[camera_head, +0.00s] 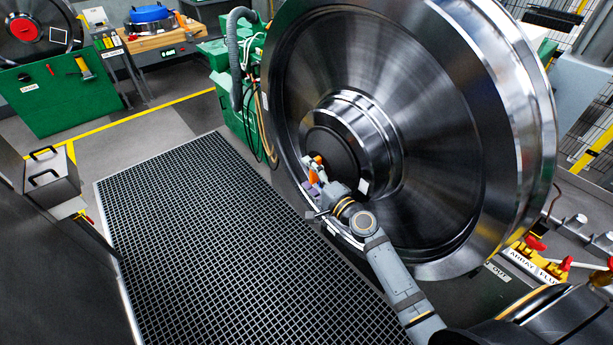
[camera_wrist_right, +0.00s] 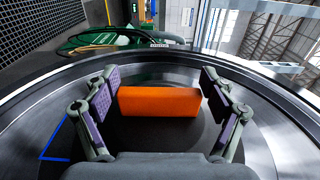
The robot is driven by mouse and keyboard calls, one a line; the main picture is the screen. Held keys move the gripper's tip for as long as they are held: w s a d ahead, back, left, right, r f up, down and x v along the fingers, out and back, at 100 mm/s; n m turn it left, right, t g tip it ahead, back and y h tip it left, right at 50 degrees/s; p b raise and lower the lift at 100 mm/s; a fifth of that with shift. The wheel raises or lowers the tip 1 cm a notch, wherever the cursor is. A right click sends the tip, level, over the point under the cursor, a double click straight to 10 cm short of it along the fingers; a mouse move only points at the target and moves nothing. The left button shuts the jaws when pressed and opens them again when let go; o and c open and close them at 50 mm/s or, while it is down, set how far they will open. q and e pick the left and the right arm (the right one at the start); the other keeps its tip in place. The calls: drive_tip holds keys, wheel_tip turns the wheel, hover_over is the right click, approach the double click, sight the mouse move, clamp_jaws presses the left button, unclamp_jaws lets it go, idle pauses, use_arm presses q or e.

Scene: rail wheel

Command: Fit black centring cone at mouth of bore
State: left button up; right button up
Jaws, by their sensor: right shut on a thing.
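The large steel rail wheel (camera_head: 440,120) stands upright on the right side of the head view, with its raised hub ring (camera_head: 352,105) facing me. A dark round face (camera_head: 326,146) fills the hub's middle. I cannot tell whether it is the black cone or the open bore. My right gripper (camera_head: 316,172) is at the lower front of the hub. In the right wrist view, its purple-padded fingers (camera_wrist_right: 163,105) are either side of an orange block (camera_wrist_right: 158,101), and it is shut on it. Whether the block is part of the cone is unclear. My left gripper is not in view.
Black floor grating (camera_head: 220,230) lies left of the wheel. A green machine (camera_head: 225,85) with hoses stands behind the wheel's left edge. A grey box (camera_head: 50,178) with handles is at far left. Red and yellow parts (camera_head: 535,245) sit at lower right.

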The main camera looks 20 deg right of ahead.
drive_tip(key=shift+w+d+r, duration=0.1)
drive_tip(key=shift+d+r, duration=0.05)
drive_tip(key=shift+r, duration=0.1)
drive_tip(key=o, duration=1.4)
drive_tip(key=shift+d+f, duration=0.1)
drive_tip(key=shift+d, duration=0.05)
drive_tip(key=shift+s+f, duration=0.2)
drive_tip(key=v, duration=0.7)
drive_tip(key=shift+r, duration=0.2)
drive_tip(key=shift+s, duration=0.15)
